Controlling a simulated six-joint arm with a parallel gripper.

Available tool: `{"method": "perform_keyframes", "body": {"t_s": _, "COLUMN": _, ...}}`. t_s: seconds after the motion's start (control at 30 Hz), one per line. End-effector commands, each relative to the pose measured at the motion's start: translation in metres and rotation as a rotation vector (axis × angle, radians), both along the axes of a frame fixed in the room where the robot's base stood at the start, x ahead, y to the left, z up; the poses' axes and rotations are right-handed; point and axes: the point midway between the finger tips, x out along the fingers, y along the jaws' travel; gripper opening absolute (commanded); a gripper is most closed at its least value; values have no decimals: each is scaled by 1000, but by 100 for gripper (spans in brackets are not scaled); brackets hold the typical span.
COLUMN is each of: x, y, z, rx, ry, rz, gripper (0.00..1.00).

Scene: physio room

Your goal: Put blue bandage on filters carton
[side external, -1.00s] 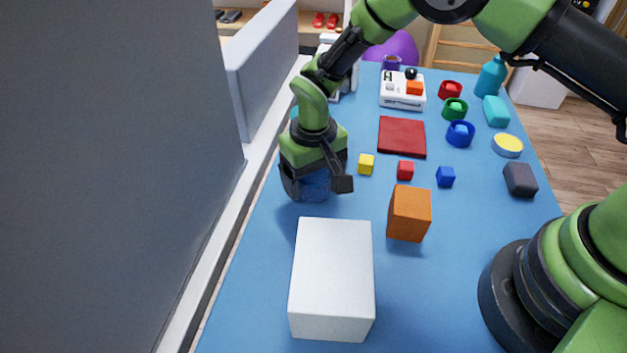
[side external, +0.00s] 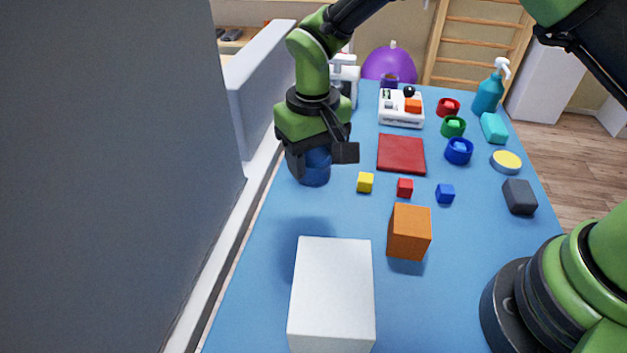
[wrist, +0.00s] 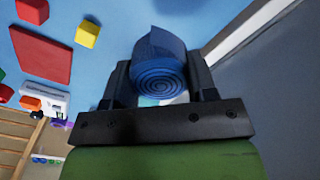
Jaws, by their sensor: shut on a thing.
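The blue bandage (side external: 315,168) is a rolled cylinder; its spiral end faces the wrist view (wrist: 158,80). My gripper (side external: 320,158) is shut on it, with one finger on each side, and holds it above the blue table at the left. A plain white box (side external: 331,290) stands at the front of the table, nearer the camera than my gripper. A smaller orange box (side external: 409,232) stands behind it to the right. No lettering shows on either box, so I cannot tell which is the filters carton.
Yellow (side external: 365,182), red (side external: 405,187) and blue (side external: 445,193) cubes lie right of my gripper. A red flat square (side external: 401,154) lies behind them. Coloured rings, a dark block (side external: 519,197) and a teal bottle (side external: 489,92) stand at the right. A pale panel (side external: 258,90) borders the left.

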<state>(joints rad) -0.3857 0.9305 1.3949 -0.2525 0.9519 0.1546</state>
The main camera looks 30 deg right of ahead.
Motion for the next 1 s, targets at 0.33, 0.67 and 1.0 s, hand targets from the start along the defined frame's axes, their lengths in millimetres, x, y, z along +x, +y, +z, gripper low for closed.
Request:
{"method": "perform_keyframes", "body": {"t_s": 0.33, "x": -65, "y": 55, "z": 70, "rx": 3, "ry": -5, "rz": 22, "gripper": 28}}
{"method": "perform_keyframes", "body": {"t_s": 0.67, "x": -160, "y": 84, "z": 118, "rx": 2, "ry": -1, "rz": 25, "gripper": 28}}
{"method": "perform_keyframes", "body": {"t_s": 1.0, "x": -171, "y": 84, "z": 69, "rx": -4, "ry": 4, "rz": 21, "gripper": 28}}
